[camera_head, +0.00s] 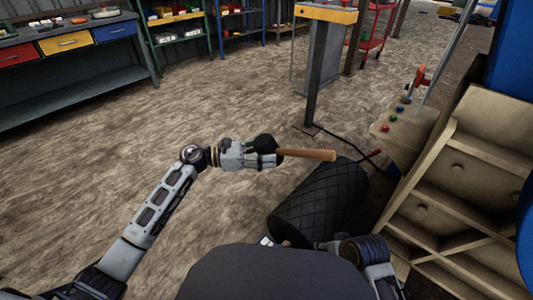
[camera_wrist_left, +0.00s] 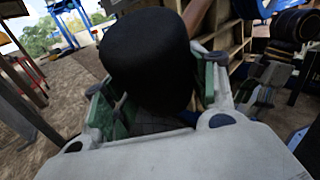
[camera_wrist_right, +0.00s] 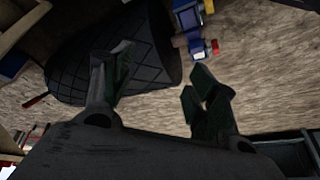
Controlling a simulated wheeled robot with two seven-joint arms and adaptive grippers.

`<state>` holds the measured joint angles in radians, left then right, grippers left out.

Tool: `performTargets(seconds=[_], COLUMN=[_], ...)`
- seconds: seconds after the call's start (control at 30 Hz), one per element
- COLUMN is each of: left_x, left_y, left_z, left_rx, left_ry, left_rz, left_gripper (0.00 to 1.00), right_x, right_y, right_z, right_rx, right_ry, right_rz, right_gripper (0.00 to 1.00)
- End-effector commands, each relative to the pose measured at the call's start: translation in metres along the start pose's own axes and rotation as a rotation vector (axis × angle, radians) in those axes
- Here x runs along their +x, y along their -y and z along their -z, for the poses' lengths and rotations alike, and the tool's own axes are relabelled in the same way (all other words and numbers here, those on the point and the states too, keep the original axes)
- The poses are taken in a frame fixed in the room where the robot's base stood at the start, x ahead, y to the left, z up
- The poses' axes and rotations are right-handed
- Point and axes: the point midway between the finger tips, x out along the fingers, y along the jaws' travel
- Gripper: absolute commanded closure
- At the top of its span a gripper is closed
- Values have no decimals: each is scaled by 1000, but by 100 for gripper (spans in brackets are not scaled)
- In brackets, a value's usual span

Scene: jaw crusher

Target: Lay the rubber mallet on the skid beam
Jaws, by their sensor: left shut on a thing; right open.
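The rubber mallet (camera_head: 308,154) has a black head and a brown wooden handle. My left gripper (camera_head: 262,152) is shut on its black head and holds it in the air, the handle pointing right in the head view. In the left wrist view the black head (camera_wrist_left: 150,60) fills the space between the fingers, and part of the handle shows behind it. My right gripper (camera_wrist_right: 155,75) is open and empty in the right wrist view; in the head view it is mostly hidden low in the picture. I cannot tell for sure which part is the skid beam; a beige ribbed frame (camera_head: 478,153) stands at the right.
A black drum with a diamond pattern (camera_head: 318,203) lies below and right of the mallet. A beige panel with coloured buttons (camera_head: 397,127) and a post with a yellow top (camera_head: 320,70) stand beyond. A workbench (camera_head: 85,85) is at the upper left. The floor at left is clear.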

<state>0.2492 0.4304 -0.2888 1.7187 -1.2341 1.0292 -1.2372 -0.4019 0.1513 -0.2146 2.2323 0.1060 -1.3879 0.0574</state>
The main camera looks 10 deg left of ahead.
Motion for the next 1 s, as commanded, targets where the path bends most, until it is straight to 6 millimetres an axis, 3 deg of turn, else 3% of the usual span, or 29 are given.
performTargets(seconds=[0.2, 0.5, 1.0], left_x=[0, 0, 0], left_y=[0, 0, 0], left_z=[-2, -2, -2], left_rx=[1, 1, 1], left_ry=[2, 2, 2], left_rz=[0, 0, 0], left_gripper=[84, 84, 84], right_x=[-2, -8, -10], right_y=[15, 28, 31], right_z=[-34, -65, -71], right_rx=[5, 12, 15], right_ry=[-7, -23, -28], right_rz=[42, 77, 85], right_gripper=[41, 41, 41])
